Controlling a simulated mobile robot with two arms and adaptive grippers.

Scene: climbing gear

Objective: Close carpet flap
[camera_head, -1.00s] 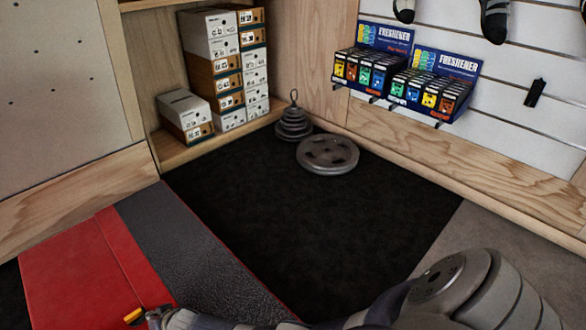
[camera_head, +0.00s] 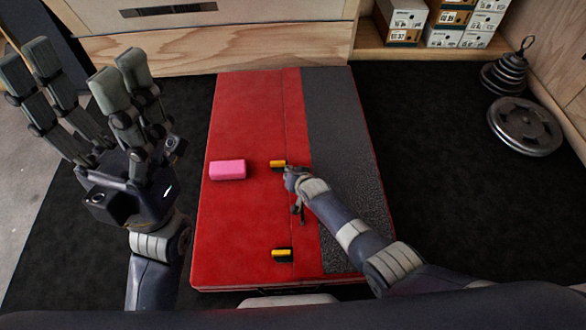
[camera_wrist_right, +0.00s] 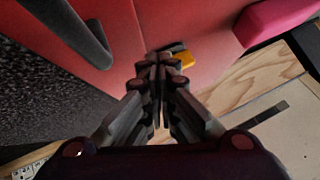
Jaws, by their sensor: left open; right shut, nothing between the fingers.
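A red pad (camera_head: 245,115) lies on the black floor in the head view. A dark grey, rough strip that looks like the carpet flap (camera_head: 340,120) runs along its right side; I cannot tell how far it is raised. Two yellow-and-black tabs, one far (camera_head: 278,163) and one near (camera_head: 282,254), sit on the pad left of the strip. My right gripper (camera_head: 291,172) is shut and empty beside the far tab, which also shows in the right wrist view (camera_wrist_right: 184,60) by the fingertips (camera_wrist_right: 158,60). My left gripper (camera_head: 88,90) is open, raised left of the pad, fingers upward.
A pink block (camera_head: 227,169) lies on the pad. Weight plates (camera_head: 525,126) sit on the floor at the right. Shoe boxes (camera_head: 450,22) and a wooden panel (camera_head: 210,47) stand behind the pad.

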